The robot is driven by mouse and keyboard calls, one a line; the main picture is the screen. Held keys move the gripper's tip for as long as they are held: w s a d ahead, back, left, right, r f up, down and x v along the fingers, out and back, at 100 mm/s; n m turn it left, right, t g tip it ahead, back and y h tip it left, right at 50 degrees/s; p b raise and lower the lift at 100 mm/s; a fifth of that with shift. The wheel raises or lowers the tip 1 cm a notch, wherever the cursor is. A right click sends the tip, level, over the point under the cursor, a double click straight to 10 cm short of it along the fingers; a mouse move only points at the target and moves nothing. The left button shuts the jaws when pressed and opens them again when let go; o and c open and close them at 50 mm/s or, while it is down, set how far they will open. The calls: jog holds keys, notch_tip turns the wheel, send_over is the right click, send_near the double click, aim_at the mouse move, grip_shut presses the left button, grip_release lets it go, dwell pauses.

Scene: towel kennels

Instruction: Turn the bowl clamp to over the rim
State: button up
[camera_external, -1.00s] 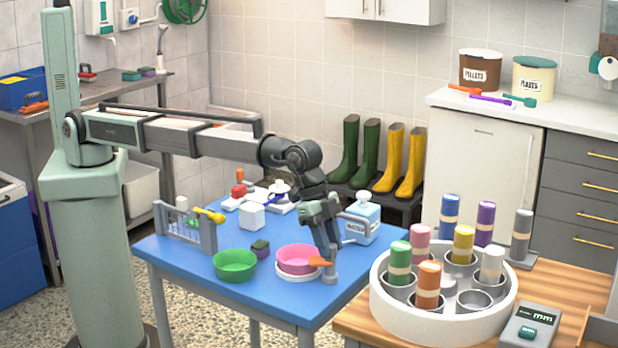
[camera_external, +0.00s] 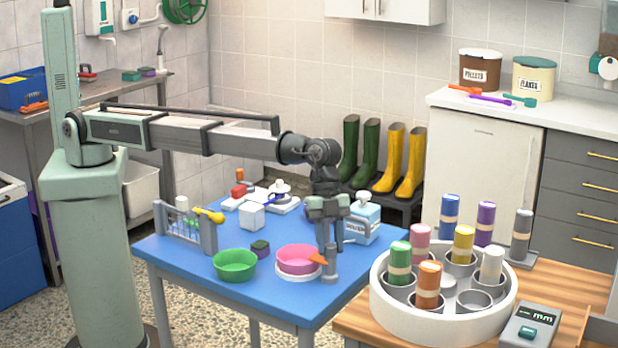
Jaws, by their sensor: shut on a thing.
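The pink bowl (camera_external: 298,257) sits in a white ring-shaped holder (camera_external: 290,276) near the front right of the blue table. A grey upright post (camera_external: 331,272) stands at its right side. The orange clamp arm (camera_external: 317,258) points left from the post towards the bowl's right edge; whether it lies over the rim or just beside it is hard to tell. My gripper (camera_external: 329,248) points straight down above the post, shut on the bowl clamp. The fingers partly hide the clamp where they grip it.
A green bowl (camera_external: 235,264) and a small dark block (camera_external: 260,248) stand to the left. A white-and-blue dispenser (camera_external: 362,221) is close behind my gripper. A round white carousel (camera_external: 440,308) with several coloured cylinders stands to the right.

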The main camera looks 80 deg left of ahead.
dwell(0.4)
jog(key=o, duration=1)
jog(key=shift+o, duration=0.2)
jog(key=v, duration=1.4)
jog(key=shift+f, duration=0.1)
